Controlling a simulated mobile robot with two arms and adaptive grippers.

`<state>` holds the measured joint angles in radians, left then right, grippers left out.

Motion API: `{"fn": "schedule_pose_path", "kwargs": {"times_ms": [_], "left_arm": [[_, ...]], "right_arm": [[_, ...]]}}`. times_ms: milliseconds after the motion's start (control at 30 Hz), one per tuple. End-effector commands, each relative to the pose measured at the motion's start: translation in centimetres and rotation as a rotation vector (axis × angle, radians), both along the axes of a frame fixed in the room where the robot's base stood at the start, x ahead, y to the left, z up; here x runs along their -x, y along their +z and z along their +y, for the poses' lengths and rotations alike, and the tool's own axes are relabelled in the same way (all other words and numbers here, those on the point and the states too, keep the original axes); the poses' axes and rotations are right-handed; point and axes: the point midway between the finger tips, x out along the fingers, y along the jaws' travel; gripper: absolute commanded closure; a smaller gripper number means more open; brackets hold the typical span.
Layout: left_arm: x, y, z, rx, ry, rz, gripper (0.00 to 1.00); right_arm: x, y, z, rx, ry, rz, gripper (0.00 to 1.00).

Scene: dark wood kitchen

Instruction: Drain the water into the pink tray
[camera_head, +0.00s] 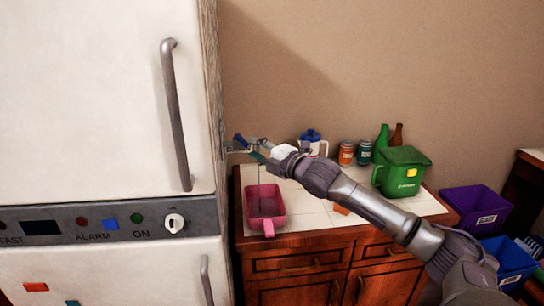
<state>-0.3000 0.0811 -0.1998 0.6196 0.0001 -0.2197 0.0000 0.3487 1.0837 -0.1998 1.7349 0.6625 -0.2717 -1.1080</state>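The pink tray (281,221) sits on the white tiled counter, close to the side of the white cabinet, with its handle toward me. Above its back end, a small tap with a blue lever (240,140) sticks out from the cabinet's side. A faint thin vertical line hangs between the tap and the tray; I cannot tell for sure that it is water. My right gripper (262,149) is at the tap, just right of the blue lever, above the tray. It is too small to tell whether its fingers are open or touching the tap. My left gripper is not in view.
The white cabinet (90,100) with a grey control panel (70,228) fills the left. On the counter stand a blue-lidded jug (311,137), cans (346,153), bottles (396,134) and a green bin (402,172). Purple (476,207) and blue (508,262) crates are at right.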

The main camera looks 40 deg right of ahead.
Motion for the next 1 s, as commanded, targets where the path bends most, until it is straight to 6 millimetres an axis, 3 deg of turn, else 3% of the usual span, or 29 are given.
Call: {"fn": "schedule_pose_path", "kwargs": {"times_ms": [200, 500, 1000], "left_arm": [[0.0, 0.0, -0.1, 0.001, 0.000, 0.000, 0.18], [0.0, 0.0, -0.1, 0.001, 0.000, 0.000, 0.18], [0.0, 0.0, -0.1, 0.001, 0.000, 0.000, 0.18]], "right_arm": [[3.2, -0.2, -0.3, 0.003, 0.001, 0.005, 0.65], [6.0, -0.1, -0.6, 0.001, 0.002, 0.002, 0.65], [6.7, 0.1, -0.7, 0.001, 0.003, -0.002, 0.65]]}}
